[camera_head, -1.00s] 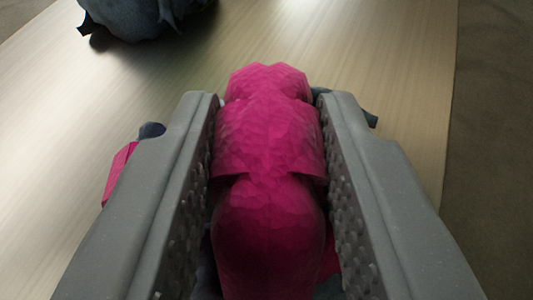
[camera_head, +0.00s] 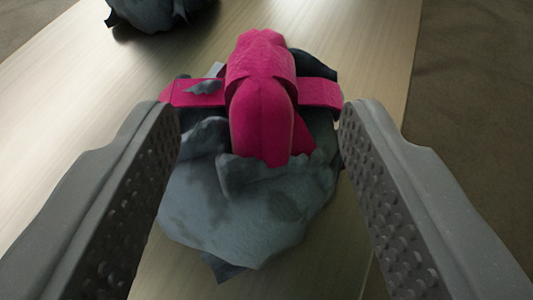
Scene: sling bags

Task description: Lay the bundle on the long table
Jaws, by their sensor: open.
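The bundle (camera_head: 245,210) is a grey-blue cloth lump with a thick magenta knot (camera_head: 262,85) on top and magenta straps running out to both sides. It sits on the long table (camera_head: 60,165), which has a pale wood-grain top. My gripper (camera_head: 258,112) is open, with its two grey studded fingers apart on the left and right of the bundle. Clear gaps show between the knot and both fingers. The bundle's underside is hidden.
Another dark grey-blue bundle (camera_head: 155,12) lies on the table at the upper left, partly cut off by the frame. The table's right edge (camera_head: 408,75) runs close to the bundle, with brown floor (camera_head: 470,100) beyond. Bare tabletop shows on the left.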

